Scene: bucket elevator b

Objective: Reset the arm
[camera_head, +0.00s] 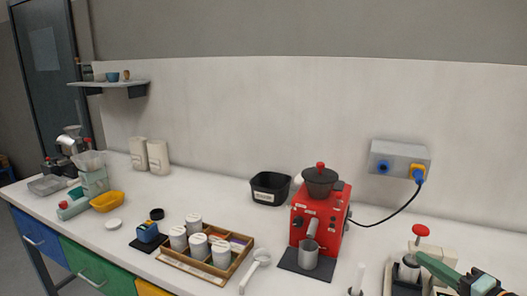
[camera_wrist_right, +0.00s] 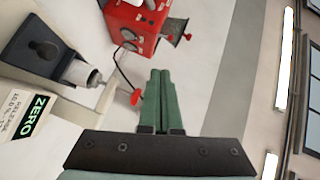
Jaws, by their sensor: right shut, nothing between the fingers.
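My right gripper (camera_head: 424,259) comes in at the lower right of the head view. Its green fingers are shut with nothing between them, and they overlap the cream device with the red knob (camera_head: 421,230) there; I cannot tell from this view whether they touch it. In the right wrist view the two closed fingers (camera_wrist_right: 160,76) point toward the red machine (camera_wrist_right: 127,22), with a visible gap between. My left gripper is not in view.
The red machine (camera_head: 303,217) with a grey cup (camera_head: 309,256) stands mid-table. A wooden tray (camera_head: 240,260) holds several white canisters. A black bin (camera_head: 270,189) is behind. A cable hangs from the grey wall box (camera_head: 398,160). The table behind the tray is partly clear.

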